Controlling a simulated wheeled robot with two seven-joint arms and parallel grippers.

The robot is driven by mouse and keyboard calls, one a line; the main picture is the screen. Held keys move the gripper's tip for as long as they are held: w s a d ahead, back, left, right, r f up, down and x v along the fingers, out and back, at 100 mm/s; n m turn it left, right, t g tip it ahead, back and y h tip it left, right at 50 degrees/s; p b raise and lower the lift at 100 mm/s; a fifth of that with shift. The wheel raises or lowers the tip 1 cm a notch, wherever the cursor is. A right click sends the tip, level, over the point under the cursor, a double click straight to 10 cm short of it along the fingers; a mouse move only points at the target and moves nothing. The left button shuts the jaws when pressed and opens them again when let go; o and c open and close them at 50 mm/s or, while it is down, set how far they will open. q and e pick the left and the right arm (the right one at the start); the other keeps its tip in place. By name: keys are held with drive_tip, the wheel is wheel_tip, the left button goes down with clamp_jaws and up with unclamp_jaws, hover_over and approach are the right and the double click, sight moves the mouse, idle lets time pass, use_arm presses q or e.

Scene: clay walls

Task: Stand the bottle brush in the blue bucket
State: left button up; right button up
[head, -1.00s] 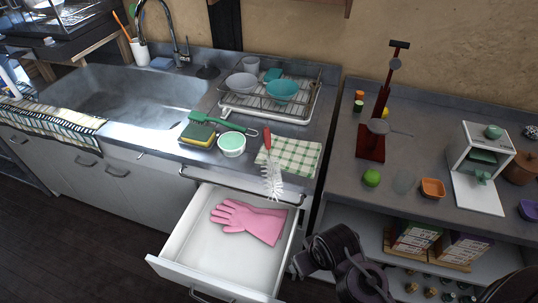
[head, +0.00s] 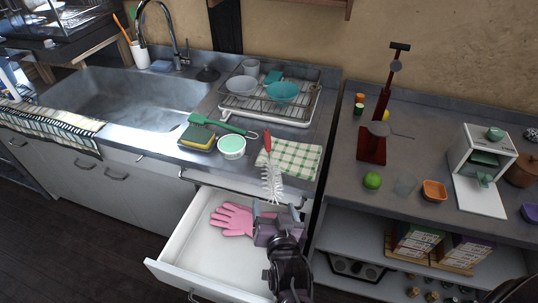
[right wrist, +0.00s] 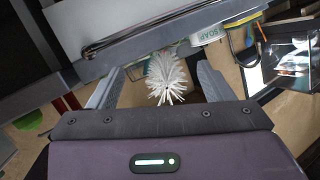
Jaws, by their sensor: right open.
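The bottle brush has a red handle (head: 267,140) lying on the checked cloth and white bristles (head: 272,181) sticking out past the counter's front edge, over the open drawer. My right gripper (head: 277,208) is open just in front of the bristle end. In the right wrist view the bristles (right wrist: 165,75) show between its two spread fingers, with a gap on both sides. I cannot see a blue bucket in either view. My left gripper is out of view.
An open white drawer (head: 190,250) below holds a pink glove (head: 232,219). A towel rail (head: 215,184) runs along the counter front. A white tub with green contents (head: 231,146), a sponge (head: 197,137) and a green-handled brush (head: 222,124) lie left of the cloth (head: 298,158).

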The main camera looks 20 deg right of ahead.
sight(273, 181)
drive_tip(key=shift+s+a+r+m+t+h, duration=0.15)
drive_tip(key=shift+r+m+t+h, duration=0.1)
drive_tip(key=shift+r+t+h, duration=0.35)
drive_tip(key=shift+s+d+r+m+t+h, duration=0.1)
drive_tip(key=shift+r+m+t+h, duration=0.15)
drive_tip(key=shift+r+t+h, duration=0.3)
drive_tip(key=p+x, duration=0.1)
drive_tip(key=x, duration=0.6)
drive_tip(key=shift+r+p, duration=0.1)
drive_tip(key=shift+p, duration=0.25)
drive_tip(key=shift+w, duration=0.3)
drive_tip(key=c, duration=1.1)
